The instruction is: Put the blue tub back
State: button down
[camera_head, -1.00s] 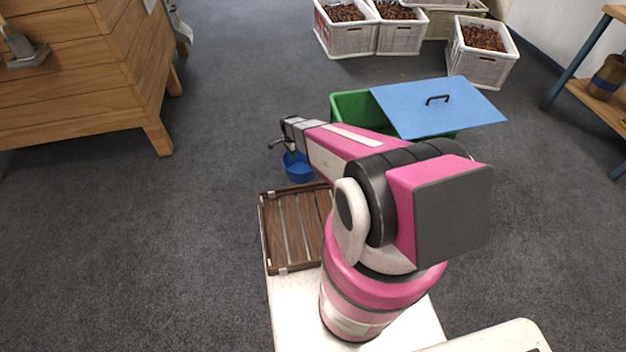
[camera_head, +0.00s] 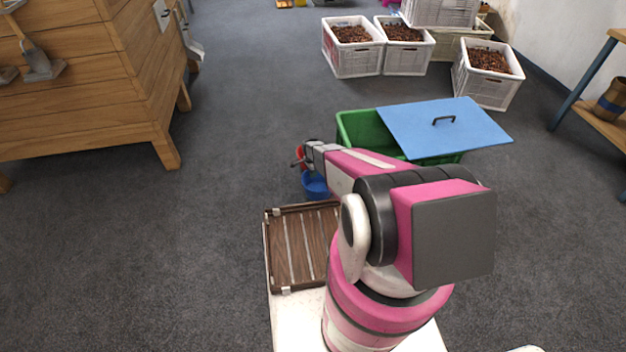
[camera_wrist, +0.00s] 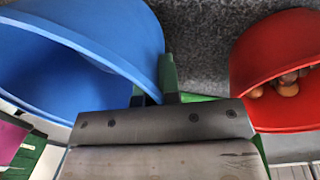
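The blue tub (camera_head: 315,187) hangs under my gripper (camera_head: 304,158) in the head view, just beyond the wooden slatted rack. In the wrist view the blue tub (camera_wrist: 95,40) fills the upper left, its mouth tilted toward the camera. My gripper (camera_wrist: 154,85) has one finger on each side of its rim and looks shut on it. The visible inside of the tub looks empty. A red tub (camera_wrist: 245,65) with a few chestnuts inside is at the right of the wrist view. In the head view only a red sliver (camera_head: 299,154) shows behind my gripper.
A green bin (camera_head: 358,128) with a blue lid (camera_head: 465,132) lying askew on it stands right of my gripper. White crates of chestnuts (camera_head: 352,62) stand at the back. A wooden cabinet (camera_head: 80,105) is at left, a shelf (camera_head: 595,122) at right. Grey floor between is clear.

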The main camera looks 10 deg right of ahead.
jog(key=shift+d+f, duration=0.1)
jog(key=shift+f, duration=1.95)
jog(key=shift+w+f, duration=0.1)
jog(key=shift+f, duration=0.1)
jog(key=c, duration=1.3)
grip_release()
notch_tip(320, 180, up, 12)
jog(key=w, duration=0.1)
jog(key=s+r+n, duration=0.5)
jog(key=s+r, duration=0.4)
jog(key=r, duration=0.3)
jog(key=s+r+n+t, duration=0.1)
jog(key=s+r+n, duration=0.4)
jog(key=s+r, duration=0.5)
jog(key=s+r+n, duration=0.5)
jog(key=s+r, duration=0.4)
jog(key=r, duration=0.7)
jog(key=shift+s+a+r+t, duration=0.25)
jog(key=shift+s+t, duration=0.05)
jog(key=shift+s, duration=0.1)
